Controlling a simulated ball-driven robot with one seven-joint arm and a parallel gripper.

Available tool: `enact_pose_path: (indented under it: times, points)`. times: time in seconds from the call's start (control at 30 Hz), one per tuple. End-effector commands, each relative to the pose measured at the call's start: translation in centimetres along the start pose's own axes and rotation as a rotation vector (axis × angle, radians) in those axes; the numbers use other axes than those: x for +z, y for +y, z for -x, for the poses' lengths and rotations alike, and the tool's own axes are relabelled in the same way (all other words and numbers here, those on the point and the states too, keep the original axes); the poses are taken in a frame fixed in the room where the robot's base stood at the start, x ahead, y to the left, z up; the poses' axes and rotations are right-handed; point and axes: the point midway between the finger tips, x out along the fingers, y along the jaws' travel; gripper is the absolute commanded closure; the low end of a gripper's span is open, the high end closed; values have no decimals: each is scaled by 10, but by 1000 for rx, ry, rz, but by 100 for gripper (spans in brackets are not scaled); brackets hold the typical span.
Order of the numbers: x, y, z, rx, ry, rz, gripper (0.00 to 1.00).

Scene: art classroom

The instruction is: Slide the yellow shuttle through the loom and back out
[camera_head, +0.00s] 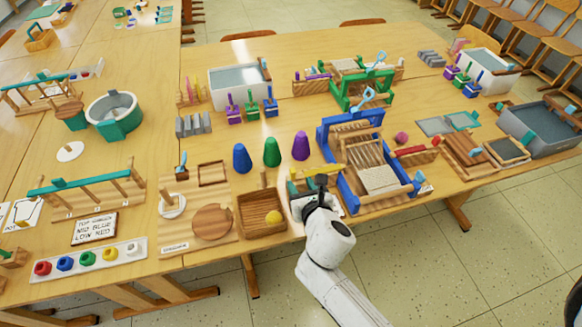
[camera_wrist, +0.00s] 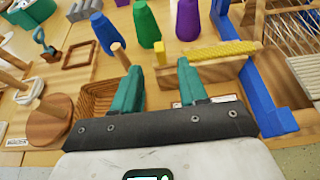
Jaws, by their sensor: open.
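The yellow shuttle (camera_head: 318,170) lies just left of the blue-framed loom (camera_head: 352,181), pointing toward its side. In the wrist view the shuttle (camera_wrist: 222,48) is a textured yellow bar on a wooden support, with a small upright yellow piece (camera_wrist: 160,53) at its left end. The loom's blue side frame (camera_wrist: 262,100) stands on the right there. My gripper (camera_wrist: 158,72) is open, its teal fingers apart and nothing visible between them. The upright piece shows just beyond the fingertips, toward the right finger. In the head view my wrist partly hides the shuttle's stand.
Blue, green and purple cones (camera_head: 272,152) stand behind. A green loom (camera_head: 345,90) stands farther back. The table's front edge is close to my arm.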

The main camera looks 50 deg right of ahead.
Motion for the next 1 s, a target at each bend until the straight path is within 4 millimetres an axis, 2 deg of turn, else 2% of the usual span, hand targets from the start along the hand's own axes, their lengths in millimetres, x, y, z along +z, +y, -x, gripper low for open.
enact_pose_path:
  times: [0.17,0.6,0.8,1.0]
  points:
    - [1,1,-15,1,-5,15,57]
    - [0,0,-90,1,-3,11,57]
    - [0,1,-106,3,-3,11,57]
    - [1,1,-108,2,-2,11,57]
